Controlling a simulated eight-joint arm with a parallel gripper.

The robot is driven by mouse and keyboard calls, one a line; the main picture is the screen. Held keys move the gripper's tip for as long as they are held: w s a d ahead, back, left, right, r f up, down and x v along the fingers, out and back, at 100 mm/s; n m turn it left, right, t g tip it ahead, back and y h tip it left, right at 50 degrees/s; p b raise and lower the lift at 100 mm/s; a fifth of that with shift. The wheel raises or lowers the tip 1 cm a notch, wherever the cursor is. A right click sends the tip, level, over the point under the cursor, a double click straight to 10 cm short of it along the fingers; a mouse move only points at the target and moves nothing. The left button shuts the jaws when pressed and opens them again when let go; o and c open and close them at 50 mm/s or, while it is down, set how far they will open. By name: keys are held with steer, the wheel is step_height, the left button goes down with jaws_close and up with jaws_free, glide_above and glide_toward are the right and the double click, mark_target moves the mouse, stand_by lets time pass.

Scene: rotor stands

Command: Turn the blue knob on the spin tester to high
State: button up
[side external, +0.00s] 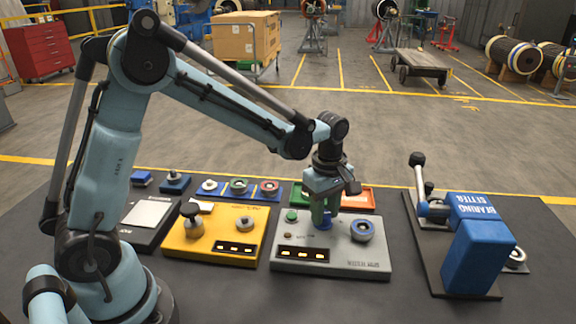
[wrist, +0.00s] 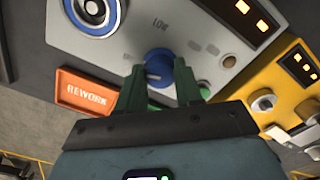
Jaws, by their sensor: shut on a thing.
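The spin tester (side external: 345,262) is a grey box with a lit display along its front edge. Its blue knob (side external: 324,225) stands on top near the middle. My gripper (side external: 324,212) points down over the tester, its green fingers at the knob. In the wrist view the blue knob (wrist: 158,66) sits between the two fingertips of my gripper (wrist: 157,78), which is shut on it. A pale mark shows on the knob's face, and small lettering is printed on the panel near it. The fingers hide part of the knob's sides.
A blue-ringed socket (side external: 362,230) and a green button (side external: 292,215) flank the knob on the tester. A yellow device (side external: 215,235) stands to the left, a blue bearing setter (side external: 478,255) to the right. An orange rework tray (side external: 357,197) lies behind the tester.

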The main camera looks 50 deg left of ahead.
steer(key=shift+m, duration=0.3)
steer(key=m, duration=0.6)
steer(key=shift+s, duration=0.1)
steer(key=m, duration=0.7)
steer(key=shift+a+m, duration=0.15)
steer(key=shift+m, duration=0.15)
steer(key=m, duration=0.3)
steer(key=shift+m, duration=0.4)
steer(key=m, duration=0.3)
steer(key=shift+a+m, duration=0.1)
steer(key=shift+m, duration=0.2)
steer(key=m, duration=0.6)
steer(key=shift+m, duration=0.3)
steer(key=o, duration=1)
